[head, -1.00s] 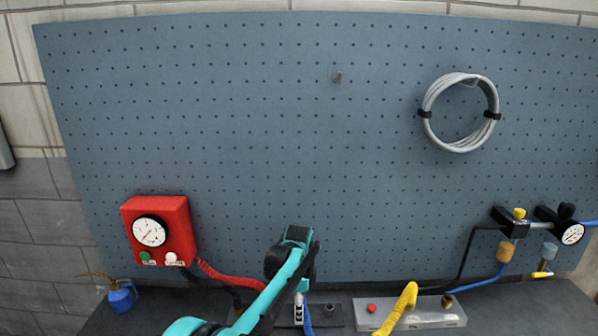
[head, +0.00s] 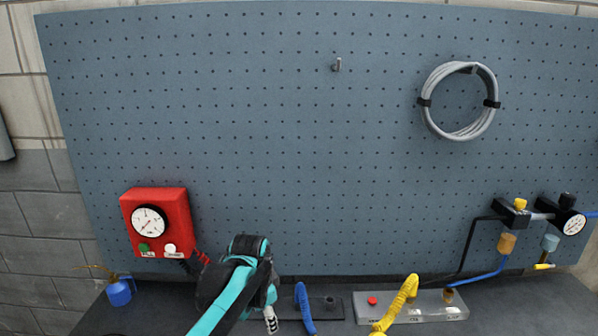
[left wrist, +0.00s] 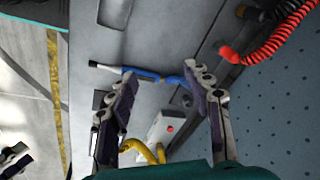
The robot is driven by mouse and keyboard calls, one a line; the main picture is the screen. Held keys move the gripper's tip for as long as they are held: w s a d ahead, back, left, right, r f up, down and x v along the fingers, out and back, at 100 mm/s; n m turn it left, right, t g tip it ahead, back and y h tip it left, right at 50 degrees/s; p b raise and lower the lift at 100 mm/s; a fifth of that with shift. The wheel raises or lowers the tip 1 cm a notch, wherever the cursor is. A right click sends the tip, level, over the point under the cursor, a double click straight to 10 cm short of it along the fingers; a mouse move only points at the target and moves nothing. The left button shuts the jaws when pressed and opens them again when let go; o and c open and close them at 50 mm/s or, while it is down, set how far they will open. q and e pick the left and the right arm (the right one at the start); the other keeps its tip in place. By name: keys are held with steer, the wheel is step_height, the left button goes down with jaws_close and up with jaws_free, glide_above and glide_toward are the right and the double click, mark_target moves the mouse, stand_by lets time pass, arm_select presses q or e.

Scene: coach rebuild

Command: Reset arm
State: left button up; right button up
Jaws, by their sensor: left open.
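My left arm, teal and black, comes up from the bottom in the head view. Its wrist is bent above the bench, left of the grey fixture plates. My left gripper (head: 270,320) points down there, partly hidden by the wrist. In the left wrist view its two fingers (left wrist: 158,74) are spread apart with nothing between the pads. A blue hose with a dark end (left wrist: 150,75) appears beyond the fingertips, apparently on the bench. At the lower left edge of that view, a dark-and-grey part (left wrist: 15,160) may be my right gripper, but its jaws are unclear.
A red gauge box (head: 170,205) hangs on the blue pegboard (head: 300,130), with a grey cable coil (head: 428,110) and an empty hook (head: 337,66). A blue oil can (head: 119,294) stands left. Valves (head: 512,213) are at right.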

arm_select(q)
steer(key=s+a+f+n+t+b, duration=0.1)
steer(key=s+a+f+n+b, duration=0.1)
steer(key=s, duration=0.5)
steer(key=s+a+f+n+t+b, duration=0.2)
steer(key=s+a+f+n, duration=0.2)
steer(key=s+n, duration=0.1)
steer(key=s+a+f+n+t+b, duration=0.1)
steer(key=s+a+f+n+b, duration=0.1)
steer(key=s, duration=0.6)
step_height(320, 180, down, 2)
steer(key=shift+s+a+f+n+t, duration=0.1)
steer(key=shift+s+a+n+t, duration=0.2)
steer(key=shift+a+n, duration=0.6)
